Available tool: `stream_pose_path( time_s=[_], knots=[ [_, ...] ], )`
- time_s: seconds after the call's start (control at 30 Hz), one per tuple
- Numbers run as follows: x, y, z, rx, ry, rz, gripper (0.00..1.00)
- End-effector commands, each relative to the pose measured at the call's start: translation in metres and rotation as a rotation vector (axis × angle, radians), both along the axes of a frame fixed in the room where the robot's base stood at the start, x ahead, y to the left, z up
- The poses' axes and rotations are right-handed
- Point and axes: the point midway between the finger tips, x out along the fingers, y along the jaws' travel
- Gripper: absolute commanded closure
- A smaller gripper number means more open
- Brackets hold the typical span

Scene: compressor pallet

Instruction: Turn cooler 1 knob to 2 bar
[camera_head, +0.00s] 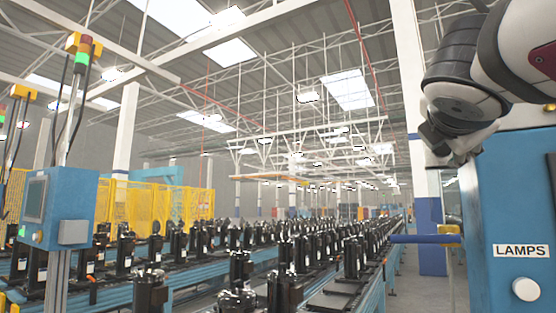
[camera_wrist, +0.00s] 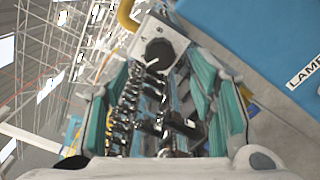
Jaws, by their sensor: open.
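In the wrist view, a dark round knob (camera_wrist: 160,52) sits on a pale grey box-like mount (camera_wrist: 176,38). It lies ahead of my gripper, between the two finger lines. No pressure scale or "cooler 1" label is readable, so I cannot tell its setting or confirm which knob it is. My gripper (camera_wrist: 160,78) is open, with teal-padded fingers spread wide and nothing between them. I cannot tell the exact gap to the knob. In the head view my gripper (camera_head: 450,145) is at the upper right, beside a blue cabinet (camera_head: 500,210), and its fingers are mostly hidden.
The cabinet carries a "LAMPS" label (camera_head: 521,251) and a white round button (camera_head: 526,289). Conveyors with black compressors (camera_head: 240,268) fill the floor. A blue control box (camera_head: 68,208) stands left.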

Motion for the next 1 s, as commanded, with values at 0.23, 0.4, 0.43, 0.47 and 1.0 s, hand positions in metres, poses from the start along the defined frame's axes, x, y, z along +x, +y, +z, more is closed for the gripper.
stream_pose_path(
  time_s=[0.23,0.4,0.43,0.47,1.0],
  knots=[
    [-0.038,0.025,0.0,0.0,-0.001,0.001,0.49],
    [-0.049,0.033,-0.001,0.0,0.001,-0.001,0.49],
    [-0.05,0.034,-0.001,0.0,0.001,-0.001,0.49],
    [-0.051,0.034,-0.001,0.001,0.001,0.0,0.49],
    [-0.051,0.035,-0.002,0.005,0.002,0.0,0.49]
  ],
)
